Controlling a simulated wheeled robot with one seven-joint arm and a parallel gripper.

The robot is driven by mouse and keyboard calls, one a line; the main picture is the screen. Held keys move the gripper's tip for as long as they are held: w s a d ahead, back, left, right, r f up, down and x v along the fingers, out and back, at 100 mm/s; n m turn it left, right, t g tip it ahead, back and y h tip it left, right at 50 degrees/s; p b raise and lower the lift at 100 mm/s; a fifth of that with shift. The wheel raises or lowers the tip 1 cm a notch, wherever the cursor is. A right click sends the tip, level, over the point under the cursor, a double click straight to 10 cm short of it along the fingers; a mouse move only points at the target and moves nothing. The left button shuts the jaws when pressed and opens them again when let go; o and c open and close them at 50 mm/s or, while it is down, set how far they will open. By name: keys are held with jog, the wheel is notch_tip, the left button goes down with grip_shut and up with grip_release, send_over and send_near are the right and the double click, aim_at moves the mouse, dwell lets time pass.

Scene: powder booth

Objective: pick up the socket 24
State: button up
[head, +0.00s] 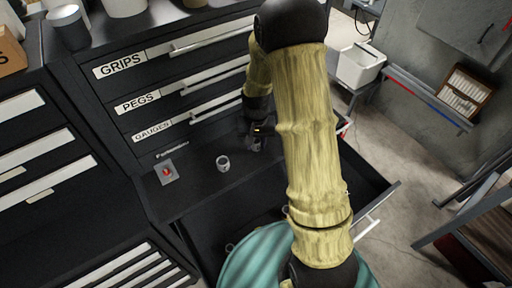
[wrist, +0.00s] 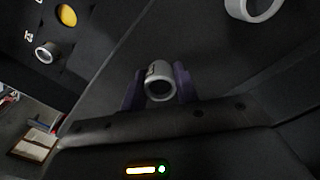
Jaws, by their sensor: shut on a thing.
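In the wrist view my gripper (wrist: 157,88) has its two dark purple fingers on either side of a short grey metal socket (wrist: 160,86) and is shut on it. The socket's open end faces the camera, and a small mark on its side is too small to read, so I cannot confirm it is the 24. In the head view my gripper (head: 256,143) is low over the black cabinet's work surface, partly hidden by my arm, and the held socket cannot be made out. Another socket (head: 223,163) stands on that surface to the left of the gripper.
A plate with a red button (head: 166,172) lies at the left. An open drawer (head: 372,200) extends below. Labelled drawers (head: 150,98) rise behind.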

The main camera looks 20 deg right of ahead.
aim_at(256, 141)
notch_tip(256, 141, up, 7)
jog(key=shift+r+b, duration=0.15)
jog(key=shift+b, duration=0.55)
dwell(0.8)
